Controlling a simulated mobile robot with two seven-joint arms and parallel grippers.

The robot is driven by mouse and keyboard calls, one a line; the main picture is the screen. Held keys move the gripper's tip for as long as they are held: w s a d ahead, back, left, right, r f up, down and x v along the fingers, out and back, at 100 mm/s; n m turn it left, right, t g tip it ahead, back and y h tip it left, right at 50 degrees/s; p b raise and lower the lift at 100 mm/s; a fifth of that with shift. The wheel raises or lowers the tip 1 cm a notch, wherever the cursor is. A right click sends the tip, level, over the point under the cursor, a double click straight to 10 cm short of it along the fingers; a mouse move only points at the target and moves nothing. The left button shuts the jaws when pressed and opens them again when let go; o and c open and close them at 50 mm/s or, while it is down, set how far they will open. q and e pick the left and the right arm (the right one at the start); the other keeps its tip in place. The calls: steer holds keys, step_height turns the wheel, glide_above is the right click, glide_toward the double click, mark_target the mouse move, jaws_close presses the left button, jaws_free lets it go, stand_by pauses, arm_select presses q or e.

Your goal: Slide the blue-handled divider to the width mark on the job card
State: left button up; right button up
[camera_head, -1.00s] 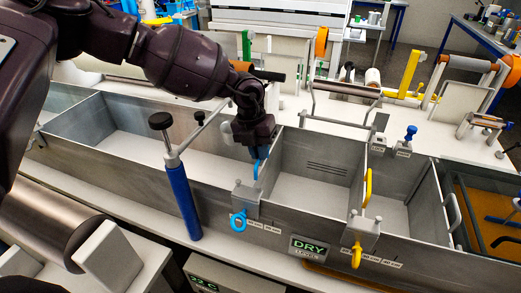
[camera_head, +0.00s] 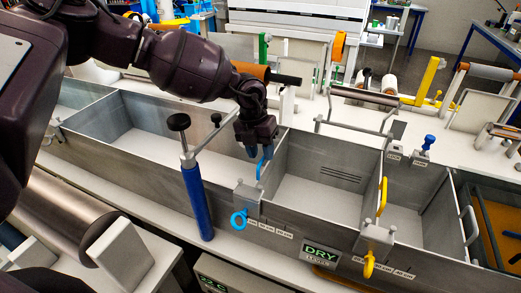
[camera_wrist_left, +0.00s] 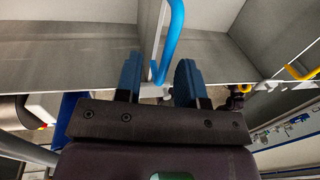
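The blue-handled divider is a grey plate across the long metal bath. Its blue handle (camera_head: 261,171) stands at its top edge, and a blue ring (camera_head: 239,220) hangs on its front clamp (camera_head: 247,198). My left gripper (camera_head: 259,152) is over the handle, pointing down. In the left wrist view the blue handle (camera_wrist_left: 169,47) lies between its two separated blue fingers (camera_wrist_left: 158,82), with gaps beside it. Small width labels (camera_head: 273,231) run along the bath's front wall. I cannot make out a job card. My right gripper is in neither view.
A yellow-handled divider (camera_head: 382,197) with a yellow ring stands to the right. A blue post with a black knob (camera_head: 197,198) rises in front of the bath, left of the gripper. A DRY display (camera_head: 321,255) is on the front. The compartments beside the blue handle are empty.

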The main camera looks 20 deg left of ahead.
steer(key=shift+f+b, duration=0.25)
steer(key=shift+b, duration=0.25)
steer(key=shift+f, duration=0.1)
arm_select(q)
step_height(320, 180, up, 11)
steer(key=a, duration=0.2)
steer(key=shift+f, duration=0.2)
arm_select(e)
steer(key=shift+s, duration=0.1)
arm_select(q)
steer(key=shift+a, duration=0.1)
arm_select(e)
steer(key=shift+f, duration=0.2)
